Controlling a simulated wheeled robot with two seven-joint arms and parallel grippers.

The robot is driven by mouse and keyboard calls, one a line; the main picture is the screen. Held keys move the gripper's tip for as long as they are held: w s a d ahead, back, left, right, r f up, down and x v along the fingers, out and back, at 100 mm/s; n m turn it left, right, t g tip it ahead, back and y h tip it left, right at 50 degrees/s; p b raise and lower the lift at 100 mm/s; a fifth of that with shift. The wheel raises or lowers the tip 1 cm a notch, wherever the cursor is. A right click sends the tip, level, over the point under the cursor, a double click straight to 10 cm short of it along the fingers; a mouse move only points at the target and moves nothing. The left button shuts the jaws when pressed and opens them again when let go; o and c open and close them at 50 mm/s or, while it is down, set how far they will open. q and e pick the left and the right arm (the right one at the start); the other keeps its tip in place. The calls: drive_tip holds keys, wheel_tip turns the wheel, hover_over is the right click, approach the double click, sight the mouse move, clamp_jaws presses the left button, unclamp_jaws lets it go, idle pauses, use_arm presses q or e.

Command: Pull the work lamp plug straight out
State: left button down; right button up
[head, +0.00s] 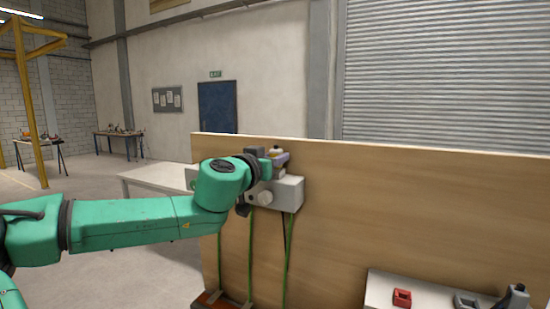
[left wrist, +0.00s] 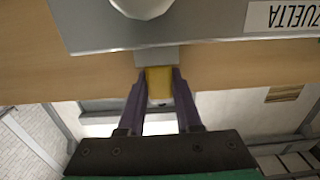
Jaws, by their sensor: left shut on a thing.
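The grey socket box (head: 288,190) is mounted on the upright wooden board, with a round pale knob on its front. In the left wrist view the box (left wrist: 210,28) fills the top, with part of a label reading "ZUELTA". My left gripper (head: 277,160) is at the top of the box. In the left wrist view its purple fingers (left wrist: 160,78) are shut on a yellow block, which looks like the plug (left wrist: 159,82). The plug meets a small grey piece (left wrist: 157,57) at the box's edge; how deep it sits is hidden. My right gripper is out of view.
The wooden board (head: 400,220) stands upright across the right side. Green cords (head: 287,265) and a dark cord hang below the box. A white surface (head: 385,288) at lower right carries a red item (head: 402,297) and grey items. A pale table (head: 150,178) stands behind the board.

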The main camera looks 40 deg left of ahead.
sight(282, 142)
use_arm(q)
drive_tip(key=shift+r+p, duration=0.4)
drive_tip(key=shift+r, duration=0.4)
drive_tip(key=shift+w, duration=0.1)
drive_tip(key=shift+r, duration=0.25)
drive_tip(key=shift+r+p, duration=0.5)
drive_tip(key=shift+p, duration=0.15)
drive_tip(key=shift+r+p, duration=0.75)
drive_tip(key=shift+r, duration=0.15)
